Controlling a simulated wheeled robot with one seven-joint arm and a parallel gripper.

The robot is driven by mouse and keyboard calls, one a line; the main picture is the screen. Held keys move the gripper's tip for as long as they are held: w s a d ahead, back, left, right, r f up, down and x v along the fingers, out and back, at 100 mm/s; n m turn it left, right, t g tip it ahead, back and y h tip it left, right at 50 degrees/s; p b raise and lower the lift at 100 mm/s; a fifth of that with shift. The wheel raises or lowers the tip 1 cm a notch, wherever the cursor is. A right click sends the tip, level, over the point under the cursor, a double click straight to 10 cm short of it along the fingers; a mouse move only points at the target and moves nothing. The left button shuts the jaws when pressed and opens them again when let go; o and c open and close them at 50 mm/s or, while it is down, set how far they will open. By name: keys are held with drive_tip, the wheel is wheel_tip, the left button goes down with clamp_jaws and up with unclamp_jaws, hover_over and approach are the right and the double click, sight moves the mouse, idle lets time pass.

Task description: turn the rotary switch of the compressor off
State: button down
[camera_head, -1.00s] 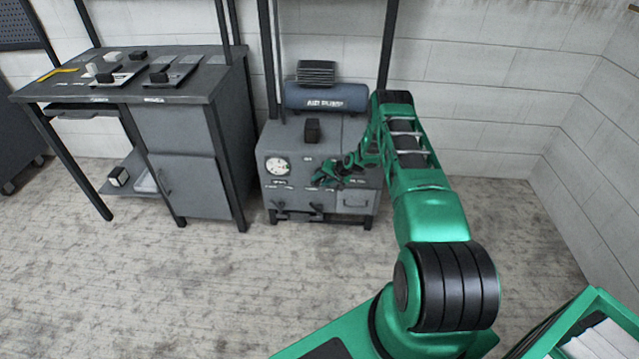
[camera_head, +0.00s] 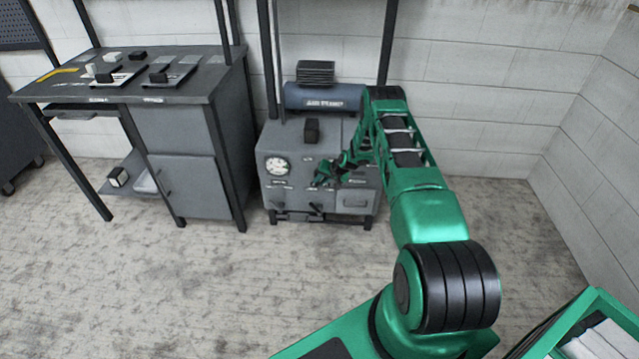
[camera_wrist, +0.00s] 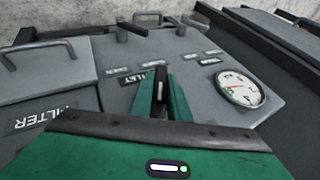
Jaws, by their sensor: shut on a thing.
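The compressor (camera_head: 290,205) is a grey cabinet against the wall, with a round gauge (camera_head: 277,165) on its front and a blue air tank on top. The gauge also shows at the right in the wrist view (camera_wrist: 239,89). My gripper (camera_head: 319,181) is at the compressor's front, right of the gauge. In the wrist view, my green fingers (camera_wrist: 161,92) are closed around a dark piece with a pale mark, which I take as the rotary switch (camera_wrist: 159,90). The fingers hide most of it, so its setting cannot be read.
In the wrist view, labels and a FILTER panel (camera_wrist: 45,113) with a handle lie around the gripper. A grey workbench (camera_head: 185,100) with small blocks stands to the left. Black posts rise beside the compressor. The floor in front is clear.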

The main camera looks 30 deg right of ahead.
drive_tip(key=g+h, duration=0.1)
drive_tip(key=n+g+h, duration=0.1)
drive_tip(key=h, duration=0.1)
drive_tip(key=a+g+h, duration=0.1)
drive_tip(key=shift+w+r+h, duration=0.15)
drive_tip(key=shift+w+h, duration=0.15)
drive_tip(key=shift+w, duration=0.05)
drive_tip(key=n+g+h, duration=0.1)
drive_tip(key=g+h, duration=0.1)
drive_tip(key=h, duration=0.1)
drive_tip(key=shift+w+a+g+h, duration=0.1)
drive_tip(key=shift+a+g+h, duration=0.05)
drive_tip(key=shift+g+h, duration=0.25)
drive_tip(key=shift+w+a+n+g+h, duration=0.1)
drive_tip(key=shift+n+g+h, duration=0.2)
drive_tip(key=shift+h, duration=0.4)
drive_tip(key=shift+w+a, duration=0.1)
drive_tip(key=shift+a, duration=0.1)
drive_tip(key=c, duration=1.7)
unclamp_jaws()
drive_tip(key=shift+f, duration=0.2)
drive_tip(key=shift+d, duration=0.3)
drive_tip(key=shift+s+a+r, duration=0.1)
drive_tip(key=shift+s, duration=0.1)
drive_tip(key=v, duration=1)
drive_tip(key=shift+w+a, duration=0.3)
drive_tip(key=shift+a, duration=0.15)
